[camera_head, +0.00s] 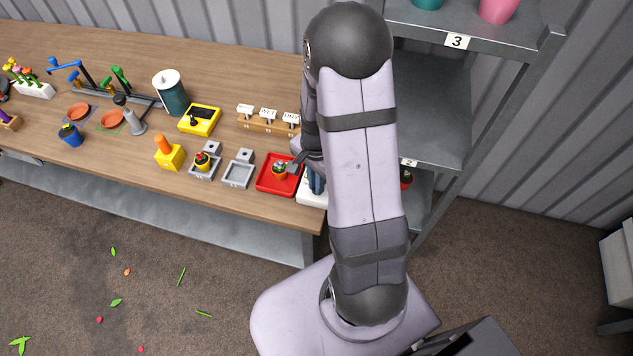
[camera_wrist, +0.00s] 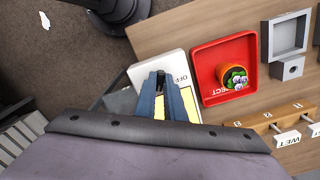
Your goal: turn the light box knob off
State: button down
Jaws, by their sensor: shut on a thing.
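The light box (camera_wrist: 178,62) is a white box with "OFF" printed on its top, at the table's end in the wrist view. In the head view only its left part (camera_head: 309,196) shows beside my arm. The dark knob (camera_wrist: 160,75) stands on the box beside the "OFF" lettering. My gripper (camera_wrist: 161,84) has blue fingers, shut on the knob from above. The knob's pointing direction and any other lettering are hidden by the fingers.
A red reject tray (camera_wrist: 207,88) holding a small potted plant (camera_wrist: 235,77) stands close beside the light box. Grey square fixtures (camera_head: 238,174) and a wooden stand with white tags (camera_head: 268,123) are farther along the table. A metal shelf (camera_head: 432,110) stands behind my arm.

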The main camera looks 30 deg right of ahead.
jog(key=shift+n, duration=0.3)
jog(key=n, duration=0.5)
jog(key=shift+p, duration=0.3)
jog(key=n, duration=0.6)
jog(key=shift+d, duration=0.1)
jog(key=shift+n, duration=0.4)
jog(key=c, duration=1.8)
grip_release()
jog(key=shift+c, duration=0.2)
jog(key=shift+r, duration=0.2)
jog(key=shift+r+b, duration=0.45)
jog(key=shift+r, duration=3.05)
